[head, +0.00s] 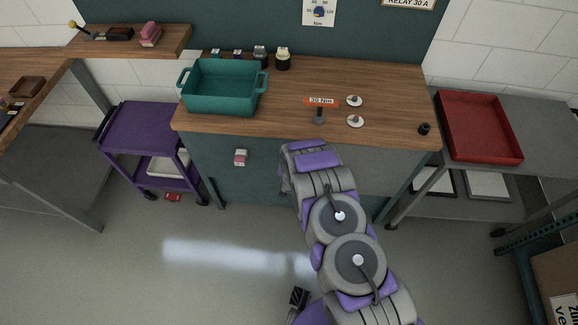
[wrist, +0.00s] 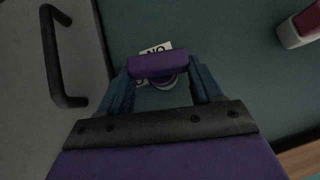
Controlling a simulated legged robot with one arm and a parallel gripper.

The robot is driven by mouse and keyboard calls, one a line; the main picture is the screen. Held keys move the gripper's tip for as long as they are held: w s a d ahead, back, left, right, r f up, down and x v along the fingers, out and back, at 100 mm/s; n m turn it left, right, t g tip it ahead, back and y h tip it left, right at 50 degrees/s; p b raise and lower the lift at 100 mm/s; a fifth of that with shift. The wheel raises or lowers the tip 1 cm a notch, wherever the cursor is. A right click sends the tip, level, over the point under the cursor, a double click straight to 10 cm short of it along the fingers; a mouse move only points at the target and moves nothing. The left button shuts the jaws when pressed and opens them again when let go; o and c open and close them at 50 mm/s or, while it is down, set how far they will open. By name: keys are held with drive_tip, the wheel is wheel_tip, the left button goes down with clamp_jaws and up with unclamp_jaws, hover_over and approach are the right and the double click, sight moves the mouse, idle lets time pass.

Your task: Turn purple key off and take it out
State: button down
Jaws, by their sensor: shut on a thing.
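The purple key (wrist: 158,64) shows in the wrist view as a wide purple bow lying across the picture. My gripper (wrist: 160,74) is shut on it, with one blue finger at each end of the bow. Just behind the key is a round pale lock face (wrist: 165,82), partly covered by it. A white label (wrist: 156,49) with dark letters is behind the key, mostly hidden. I cannot tell how deep the key sits in the lock. In the head view my arm reaches to the cabinet front and hides the key and gripper.
A grey panel with a black handle (wrist: 62,58) is left of the key in the wrist view. A red and white block (head: 240,157) sticks out from the teal cabinet front. Above is the wooden worktop (head: 290,115) with a teal crate (head: 222,103). A purple cart (head: 150,128) stands left.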

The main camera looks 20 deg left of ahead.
drive_tip(key=shift+s+d, duration=0.1)
drive_tip(key=shift+s, duration=0.4)
idle(0.3)
drive_tip(key=c, duration=0.7)
unclamp_jaws()
drive_tip(key=shift+c, duration=0.2)
drive_tip(key=c, duration=1.1)
drive_tip(key=shift+o, duration=0.2)
drive_tip(key=shift+s, duration=0.25)
drive_tip(key=shift+s+d, duration=0.15)
drive_tip(key=shift+s, duration=0.45)
drive_tip(key=shift+s+d, duration=0.15)
drive_tip(key=shift+s, duration=0.4)
